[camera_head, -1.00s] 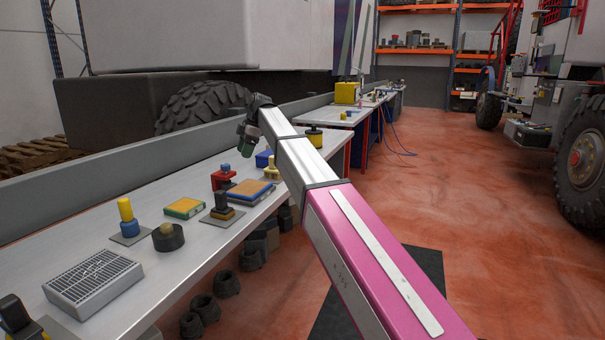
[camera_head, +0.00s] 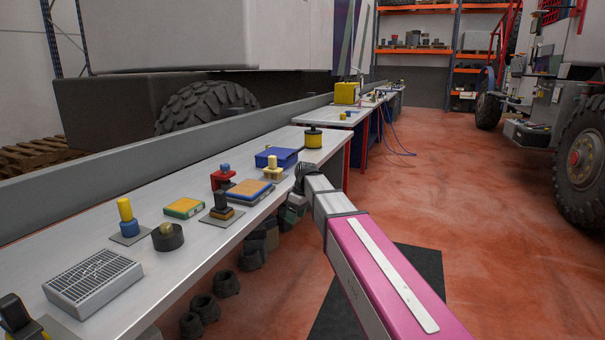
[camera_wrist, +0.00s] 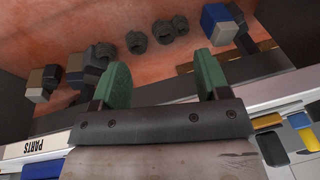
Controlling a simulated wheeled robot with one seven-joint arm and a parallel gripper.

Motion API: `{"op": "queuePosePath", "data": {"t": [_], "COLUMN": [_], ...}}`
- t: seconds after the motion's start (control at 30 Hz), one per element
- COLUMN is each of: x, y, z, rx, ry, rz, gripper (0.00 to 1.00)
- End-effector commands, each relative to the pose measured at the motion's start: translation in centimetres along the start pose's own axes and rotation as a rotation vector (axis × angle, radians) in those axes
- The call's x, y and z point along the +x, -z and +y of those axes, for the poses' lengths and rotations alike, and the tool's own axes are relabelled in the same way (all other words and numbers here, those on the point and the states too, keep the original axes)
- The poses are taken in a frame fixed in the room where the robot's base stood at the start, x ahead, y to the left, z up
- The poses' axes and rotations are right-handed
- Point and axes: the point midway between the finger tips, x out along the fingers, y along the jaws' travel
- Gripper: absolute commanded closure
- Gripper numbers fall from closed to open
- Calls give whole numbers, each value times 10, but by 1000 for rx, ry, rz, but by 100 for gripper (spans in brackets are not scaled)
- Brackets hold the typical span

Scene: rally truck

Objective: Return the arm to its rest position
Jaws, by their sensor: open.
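My arm (camera_head: 382,272), with a pink and grey link, reaches from the lower right toward the bench edge. My gripper (camera_head: 291,215) hangs at the front edge of the workbench (camera_head: 185,248), partly hidden by my wrist. In the wrist view my gripper (camera_wrist: 160,75) has two green fingers spread wide apart with nothing between them. Past the fingers are the red floor and the bench's edge.
On the bench are a grey grille block (camera_head: 94,281), a blue bin (camera_head: 276,157), a yellow cylinder (camera_head: 313,138) and several small parts. Dark round parts (camera_head: 226,283) lie on the floor below the bench. A truck with large wheels (camera_head: 582,158) stands right.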

Motion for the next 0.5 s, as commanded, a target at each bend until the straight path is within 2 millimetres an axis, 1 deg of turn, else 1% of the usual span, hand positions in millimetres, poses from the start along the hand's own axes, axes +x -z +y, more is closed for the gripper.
{"op": "queuePosePath", "data": {"t": [0.03,0.07,0.1,0.17,0.2,0.27,0.3,0.37,0.4,0.47,0.5], "x": [18,27,39,56,66,80,90,103,111,123,129], "y": [-34,-48,-67,-96,-116,-144,-163,-191,-210,-235,-252], "z": [-5,-4,-5,-6,-8,-12,-15,-21,-26,-34,-39], "rx": [83,133,199,296,361,456,520,613,676,763,820], "ry": [-11,-21,-32,-51,-64,-84,-97,-117,-132,-152,-166], "rz": [-13,-18,-25,-36,-42,-50,-56,-64,-68,-73,-76], "gripper": [31,31,31,31,31,31,31,31,31,31,31]}}
